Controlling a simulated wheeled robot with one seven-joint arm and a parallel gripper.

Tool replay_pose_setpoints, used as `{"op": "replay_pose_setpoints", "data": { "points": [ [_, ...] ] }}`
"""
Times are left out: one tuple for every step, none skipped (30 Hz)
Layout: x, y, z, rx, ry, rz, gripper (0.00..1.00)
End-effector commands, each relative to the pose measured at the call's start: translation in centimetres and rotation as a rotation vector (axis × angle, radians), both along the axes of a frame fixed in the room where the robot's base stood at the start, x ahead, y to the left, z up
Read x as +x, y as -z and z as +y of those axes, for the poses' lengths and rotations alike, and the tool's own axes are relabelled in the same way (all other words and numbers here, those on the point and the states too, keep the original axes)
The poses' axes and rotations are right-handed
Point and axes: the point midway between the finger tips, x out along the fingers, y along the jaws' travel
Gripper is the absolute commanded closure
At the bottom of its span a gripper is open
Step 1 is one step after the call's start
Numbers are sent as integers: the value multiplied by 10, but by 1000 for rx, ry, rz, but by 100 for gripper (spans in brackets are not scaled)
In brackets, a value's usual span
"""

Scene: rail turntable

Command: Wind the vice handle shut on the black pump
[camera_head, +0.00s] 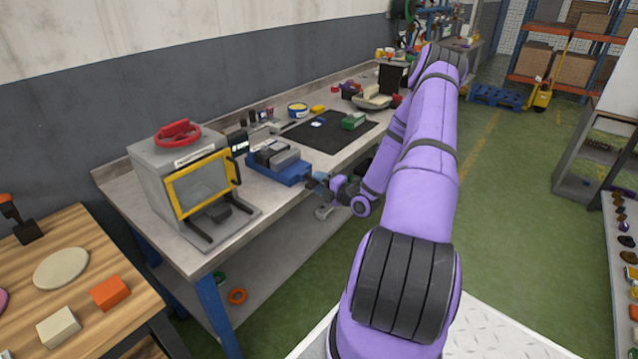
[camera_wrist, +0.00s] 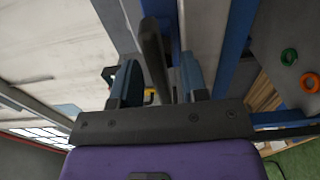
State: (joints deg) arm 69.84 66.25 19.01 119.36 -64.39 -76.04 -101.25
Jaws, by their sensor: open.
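The vice (camera_head: 283,172) has a blue body and grey jaws and stands at the bench's front edge. A dark piece between its jaws may be the black pump, but it is too small to tell. My gripper (camera_head: 322,184) is at the front end of the vice, just off the bench edge. In the wrist view my gripper (camera_wrist: 158,75) is open, its two blue-grey fingers apart. A dark bar, apparently the vice handle (camera_wrist: 153,45), runs between the fingers. I cannot tell whether either finger touches it.
Left of the vice stands a grey box (camera_head: 165,160) with a yellow-framed window and red top handle. A black mat (camera_head: 325,138) with a green block (camera_head: 353,121) lies beyond. Orange (camera_head: 237,296) and green rings lie on the lower shelf. Green floor is free on the right.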

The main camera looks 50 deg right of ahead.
Motion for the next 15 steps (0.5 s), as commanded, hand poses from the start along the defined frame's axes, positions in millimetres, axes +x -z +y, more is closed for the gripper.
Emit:
{"op": "replay_pose_setpoints", "data": {
  "points": [
    [1,0,0,0,0,0,60],
    [1,0,0,0,0,0,60],
    [1,0,0,0,0,0,60],
    [1,0,0,0,0,0,60],
    [1,0,0,0,0,0,60],
    [1,0,0,0,0,0,60],
    [1,0,0,0,0,0,60],
    [0,0,0,0,0,0,66],
    [0,0,0,0,0,0,76],
    [0,0,0,0,0,0,83],
    [0,0,0,0,0,0,89],
    [0,0,0,0,0,0,99],
    [0,0,0,0,0,1,100],
    [0,0,0,0,0,1,100],
    [0,0,0,0,0,1,100]
  ]
}}
